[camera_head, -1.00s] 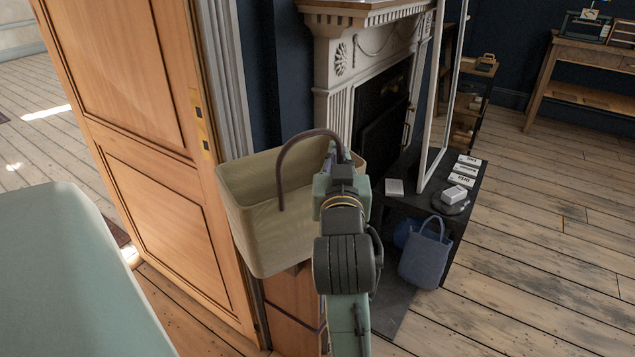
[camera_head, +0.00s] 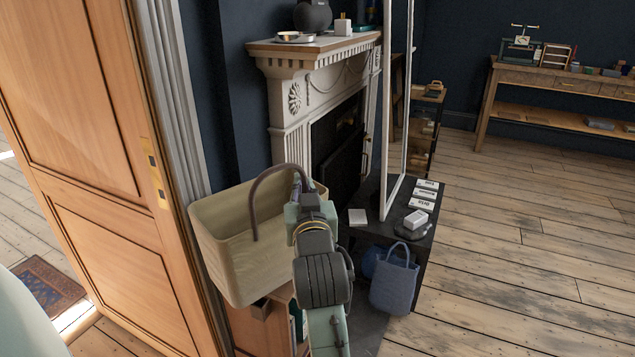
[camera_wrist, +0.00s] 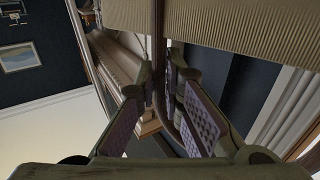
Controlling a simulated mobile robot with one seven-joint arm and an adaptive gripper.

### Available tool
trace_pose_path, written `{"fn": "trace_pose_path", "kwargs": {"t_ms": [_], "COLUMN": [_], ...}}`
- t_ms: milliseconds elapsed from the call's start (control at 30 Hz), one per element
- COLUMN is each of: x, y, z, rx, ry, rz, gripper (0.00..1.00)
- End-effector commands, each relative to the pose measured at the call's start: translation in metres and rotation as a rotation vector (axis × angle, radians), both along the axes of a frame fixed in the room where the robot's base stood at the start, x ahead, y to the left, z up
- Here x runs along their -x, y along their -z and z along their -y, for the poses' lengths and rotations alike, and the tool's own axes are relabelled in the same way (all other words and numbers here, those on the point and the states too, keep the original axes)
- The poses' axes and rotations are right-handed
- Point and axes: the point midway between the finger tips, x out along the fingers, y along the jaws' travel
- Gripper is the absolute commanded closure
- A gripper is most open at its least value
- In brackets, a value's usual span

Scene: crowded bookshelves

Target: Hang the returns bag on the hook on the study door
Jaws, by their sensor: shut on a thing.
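The returns bag, a beige ribbed open-topped bag (camera_head: 232,262), hangs from my gripper (camera_head: 300,192) by its brown handle (camera_head: 256,205). In the wrist view my gripper (camera_wrist: 165,88) is shut around the handle (camera_wrist: 158,45), and the ribbed side of the bag (camera_wrist: 235,25) fills the top. The bag is left of my gripper in the head view, in front of the dark wall and partly over a wooden box-like piece. The wooden study door (camera_head: 110,130) stands at the left, standing open. I see no hook on the part of the door in view.
A blue-grey bag (camera_head: 394,287) stands on the floor by a low dark table (camera_head: 428,245) with boxes on it. A white fireplace (camera_head: 290,100) and a tall white frame (camera_head: 394,110) rise behind. Wooden floor (camera_head: 520,290) is open at the right.

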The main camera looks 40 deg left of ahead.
Motion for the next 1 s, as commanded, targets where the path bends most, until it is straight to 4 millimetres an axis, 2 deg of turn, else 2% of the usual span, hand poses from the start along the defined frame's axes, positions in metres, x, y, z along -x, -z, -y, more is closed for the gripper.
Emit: {"fn": "trace_pose_path", "kwargs": {"t_ms": [33, 200, 333, 767, 1000], "x": [-0.012, -0.049, -0.065, -0.09, -0.089], "y": [-0.002, 0.001, 0.004, 0.006, 0.026], "z": [-0.003, -0.015, -0.021, -0.028, -0.029], "rx": [-0.001, -0.001, -0.002, -0.003, -0.001], "ry": [0.002, 0.002, 0.0, 0.001, 0.0], "rz": [-0.001, 0.0, 0.001, 0.001, 0.0], "gripper": [1.0, 1.0, 1.0, 1.0, 1.0]}}
